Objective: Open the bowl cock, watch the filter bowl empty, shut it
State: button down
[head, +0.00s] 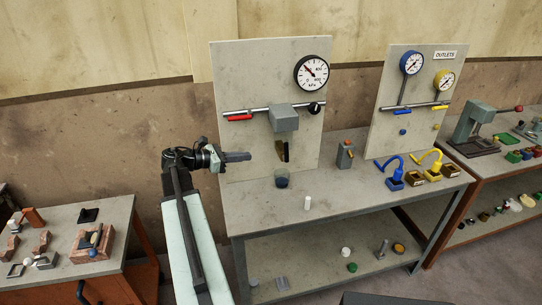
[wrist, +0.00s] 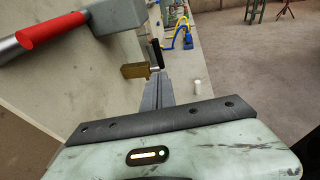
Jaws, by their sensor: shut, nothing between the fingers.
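The filter's grey head block (head: 284,118) is mounted on the pipe in front of the upright panel. Below it hangs a brass-coloured piece (head: 280,150) with a black lever (head: 287,151) at its right, which looks like the bowl cock. In the wrist view the brass body (wrist: 134,71) joins the black lever (wrist: 157,53) by a short bright stem. I cannot make out a clear filter bowl or its level. A dark-looking cup (head: 282,181) stands on the bench below. My gripper (head: 249,156) is shut and empty, left of the cock and apart from it; its fingers (wrist: 157,82) point towards it.
A red handle (head: 240,117) and a black knob (head: 315,108) sit on the pipe, with a gauge (head: 312,73) above. A white cylinder (head: 307,202) and a grey box with a red top (head: 345,154) stand on the bench. The bench front is mostly clear.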

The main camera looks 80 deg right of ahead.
jog(key=b, duration=0.3)
send_near(285, 149)
notch_tip(285, 149, down, 3)
jog(key=s+d, duration=0.3)
jog(key=s+d+p, duration=0.1)
jog(key=s, duration=0.1)
jog(key=shift+s+r, duration=0.1)
jog(key=shift+s+d+r, duration=0.3)
jog(key=shift+s, duration=0.1)
